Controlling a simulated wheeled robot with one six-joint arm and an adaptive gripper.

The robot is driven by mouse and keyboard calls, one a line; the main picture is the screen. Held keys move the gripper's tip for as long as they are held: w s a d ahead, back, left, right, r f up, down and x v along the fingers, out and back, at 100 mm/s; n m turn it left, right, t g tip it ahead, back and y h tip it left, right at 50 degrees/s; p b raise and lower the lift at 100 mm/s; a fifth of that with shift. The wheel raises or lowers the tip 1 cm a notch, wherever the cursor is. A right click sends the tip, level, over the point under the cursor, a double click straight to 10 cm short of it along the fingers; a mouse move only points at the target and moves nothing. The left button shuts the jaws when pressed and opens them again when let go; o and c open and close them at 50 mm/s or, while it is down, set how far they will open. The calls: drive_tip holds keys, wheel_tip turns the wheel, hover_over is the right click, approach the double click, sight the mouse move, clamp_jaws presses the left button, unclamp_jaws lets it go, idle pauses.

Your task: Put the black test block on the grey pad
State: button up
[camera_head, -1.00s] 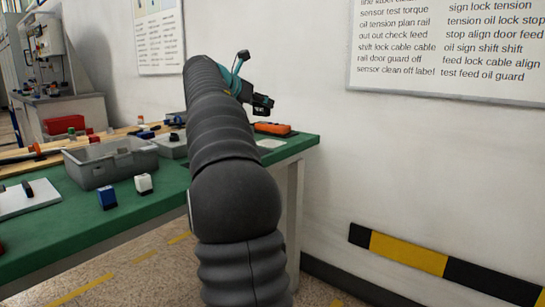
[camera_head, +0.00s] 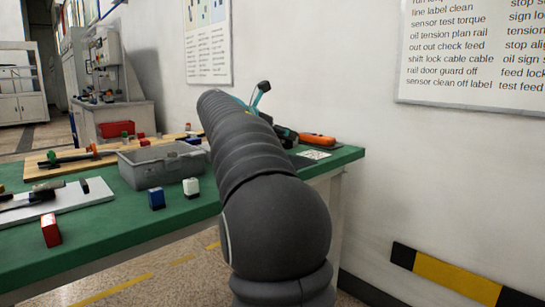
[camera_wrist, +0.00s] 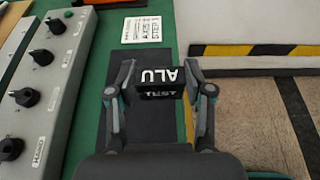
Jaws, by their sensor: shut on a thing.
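The black test block (camera_wrist: 160,83), with white lettering "ALU" and "TEST", is between the fingertips of my gripper (camera_wrist: 160,88) in the wrist view. My gripper is shut on it. The grey pad (camera_wrist: 147,120), a dark flat rectangle on the green table, lies behind and below the block in that view. I cannot tell how high the block is above the pad. In the head view my arm hides the block and most of my gripper; a dark strip of the pad (camera_head: 303,162) shows near the table's right end.
A grey box with black knobs (camera_wrist: 45,75) stands left of the pad. A printed card (camera_wrist: 142,29) lies beyond it. The table's edge and floor are close on the right. In the head view, a grey bin (camera_head: 160,165) and blue (camera_head: 157,198) and white (camera_head: 191,187) blocks stand left of my arm.

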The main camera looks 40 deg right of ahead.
drive_tip(key=w, duration=0.1)
drive_tip(key=w+f, duration=0.1)
drive_tip(key=w, duration=0.1)
drive_tip(key=w+f, duration=0.1)
drive_tip(key=shift+w+d+f, duration=0.1)
drive_tip(key=shift+w+f, duration=0.05)
drive_tip(key=shift+f, duration=0.1)
drive_tip(key=shift+f+b, duration=0.9)
drive_tip(key=shift+f, duration=1.1)
drive_tip(key=shift+f, duration=0.15)
drive_tip(key=o, duration=1.2)
drive_tip(key=shift+r, duration=0.2)
drive_tip(key=p+v, duration=0.2)
drive_tip(key=v, duration=1)
